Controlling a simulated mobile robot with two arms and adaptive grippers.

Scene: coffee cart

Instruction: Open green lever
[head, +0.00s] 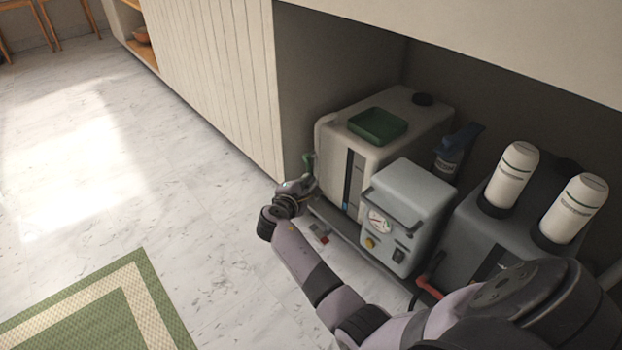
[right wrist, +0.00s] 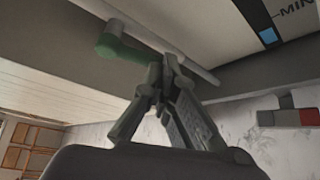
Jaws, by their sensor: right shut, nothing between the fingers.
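The green lever (head: 308,163) sits at the left front edge of the white tank (head: 395,135) in the low cabinet bay. In the right wrist view the green lever (right wrist: 122,50) runs across the upper left, beside a pale pipe. My right gripper (head: 303,186) is at the lever's lower end in the head view. In the right wrist view its fingers (right wrist: 165,72) are shut and empty, with their tips right by the lever's right end. I cannot tell whether they touch it. My left gripper is not in view.
A grey box with a gauge (head: 406,215) stands right of the tank. Two white canisters (head: 511,175) stand further right. A red-and-grey valve (right wrist: 292,117) is at the right of the wrist view. The floor (head: 150,190) on the left is clear, with a green mat (head: 95,310).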

